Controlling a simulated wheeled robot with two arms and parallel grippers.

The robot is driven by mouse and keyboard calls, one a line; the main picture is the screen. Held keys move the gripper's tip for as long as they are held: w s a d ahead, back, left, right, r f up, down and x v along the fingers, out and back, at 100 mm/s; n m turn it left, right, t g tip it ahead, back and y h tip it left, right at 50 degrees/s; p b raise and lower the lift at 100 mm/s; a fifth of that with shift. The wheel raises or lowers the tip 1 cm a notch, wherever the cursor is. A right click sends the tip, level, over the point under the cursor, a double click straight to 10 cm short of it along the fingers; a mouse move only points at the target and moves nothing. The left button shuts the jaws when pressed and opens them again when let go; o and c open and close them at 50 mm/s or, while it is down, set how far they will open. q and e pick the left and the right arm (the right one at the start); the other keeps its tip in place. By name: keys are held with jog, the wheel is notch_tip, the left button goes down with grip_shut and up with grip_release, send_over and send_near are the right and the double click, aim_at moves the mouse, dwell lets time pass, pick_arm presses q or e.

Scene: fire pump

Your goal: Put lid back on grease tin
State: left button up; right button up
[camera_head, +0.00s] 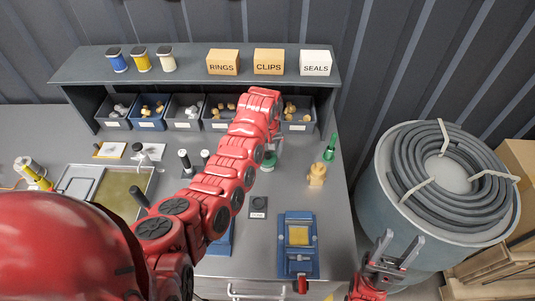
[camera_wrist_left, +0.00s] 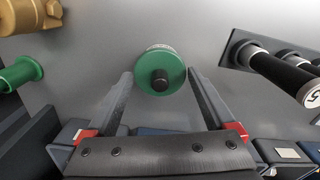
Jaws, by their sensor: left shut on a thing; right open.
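In the head view the green piece (camera_head: 269,160) is at the end of my left arm, over the bench, partly hidden by the arm. My left gripper (camera_wrist_left: 160,85) is shut on the lid at its sides. My right gripper (camera_head: 400,248) is open and empty, beyond the bench's right edge, in front of the grey drum.
A brass fitting (camera_head: 317,175) and a green-topped item (camera_head: 330,148) stand to the right of the left gripper. Dark-handled items (camera_head: 186,160) are to its left. A blue device (camera_head: 298,262) lies nearer the front. Small parts bins (camera_head: 185,125) line the back under a shelf (camera_head: 190,77).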

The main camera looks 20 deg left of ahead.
pick_arm(q)
jog(key=shift+f+b, duration=0.2)
jog(key=shift+b, duration=0.45)
dwell(1.1)
dwell(0.3)
jog(key=o, duration=1)
jog(key=shift+r, duration=0.2)
jog(key=shift+w+r+p, duration=0.1)
jog(key=shift+r+p, duration=0.2)
jog(key=shift+r, duration=1.8)
jog(key=shift+r+p, duration=1.1)
jog(key=shift+r, duration=0.2)
